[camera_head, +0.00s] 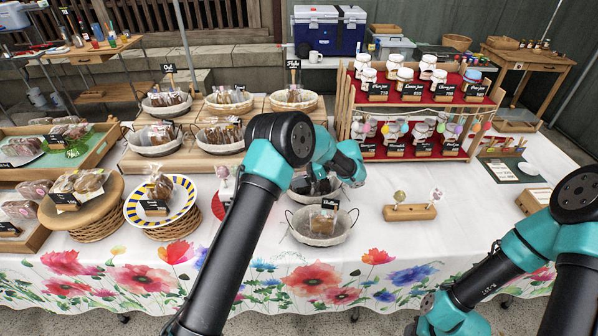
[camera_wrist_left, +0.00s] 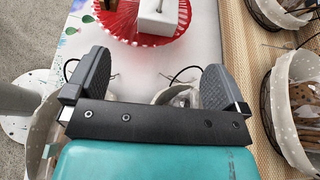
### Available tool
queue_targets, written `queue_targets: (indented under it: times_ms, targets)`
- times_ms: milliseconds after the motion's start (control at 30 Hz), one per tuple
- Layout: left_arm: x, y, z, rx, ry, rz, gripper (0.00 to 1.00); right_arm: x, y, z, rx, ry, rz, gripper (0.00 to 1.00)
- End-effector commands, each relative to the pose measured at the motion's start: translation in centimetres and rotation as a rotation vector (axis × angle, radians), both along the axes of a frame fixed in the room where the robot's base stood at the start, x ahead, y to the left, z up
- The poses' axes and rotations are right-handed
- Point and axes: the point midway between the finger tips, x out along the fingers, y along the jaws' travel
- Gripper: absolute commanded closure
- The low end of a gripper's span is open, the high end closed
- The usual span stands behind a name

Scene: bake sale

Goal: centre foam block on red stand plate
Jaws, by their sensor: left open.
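The white foam block (camera_wrist_left: 155,22) rests on the red stand plate (camera_wrist_left: 115,18) at the top of the left wrist view. It looks somewhat right of the plate's middle there, though the top of the picture cuts the plate off. A thin grey rod stands in the block. In the head view the foam block (camera_head: 226,187) and red plate (camera_head: 218,208) are partly hidden behind my left arm. My left gripper (camera_head: 318,184) is above the baskets, right of the stand. Its fingers (camera_wrist_left: 155,80) are spread apart and empty, short of the block. My right gripper is out of view.
A wire basket (camera_head: 320,236) with a lined bag stands below my left gripper. A striped plate (camera_head: 160,205) is left of the stand. A small wooden holder (camera_head: 409,212) stands to the right. The cloth between the holder and my right arm is clear.

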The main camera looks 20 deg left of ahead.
Motion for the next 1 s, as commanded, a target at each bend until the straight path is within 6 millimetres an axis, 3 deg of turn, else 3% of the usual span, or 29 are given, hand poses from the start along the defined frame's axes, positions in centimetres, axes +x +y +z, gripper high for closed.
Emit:
queue_targets:
  times_ms: [1000]
  targets:
    - [-4.6, 12.7, -5.6, -0.001, 0.002, 0.002, 0.0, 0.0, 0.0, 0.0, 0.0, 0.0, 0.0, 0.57]
